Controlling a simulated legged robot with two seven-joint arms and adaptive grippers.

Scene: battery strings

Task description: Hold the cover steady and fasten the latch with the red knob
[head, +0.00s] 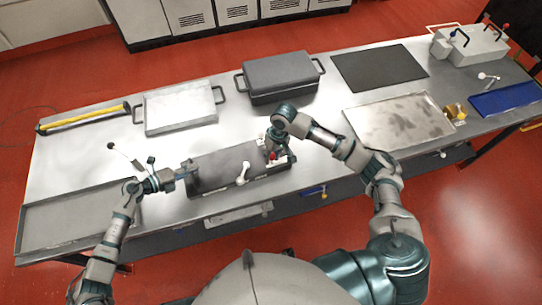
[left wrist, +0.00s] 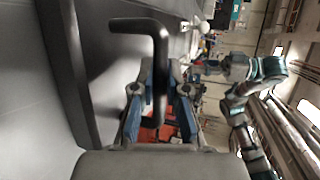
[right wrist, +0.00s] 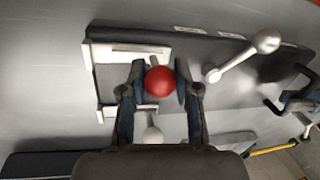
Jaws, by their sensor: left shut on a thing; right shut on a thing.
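The dark grey cover (head: 222,165) lies on a long case at the front edge of the table. My left gripper (head: 184,171) is shut on the black handle at the cover's left end; the handle (left wrist: 158,75) passes between its fingers in the left wrist view. My right gripper (head: 272,145) is shut on the red knob (head: 272,156) near the cover's right end. In the right wrist view the red knob (right wrist: 160,82) sits between both fingertips, beside a white latch frame (right wrist: 122,52). The knob's lever is mostly hidden.
A white lever with a ball knob (head: 243,172) stands at the front of the case; it also shows in the right wrist view (right wrist: 245,55). A dark lidded box (head: 282,75), a grey tray (head: 180,106) and a metal tray (head: 400,122) lie behind. An empty tray (head: 75,222) is at left.

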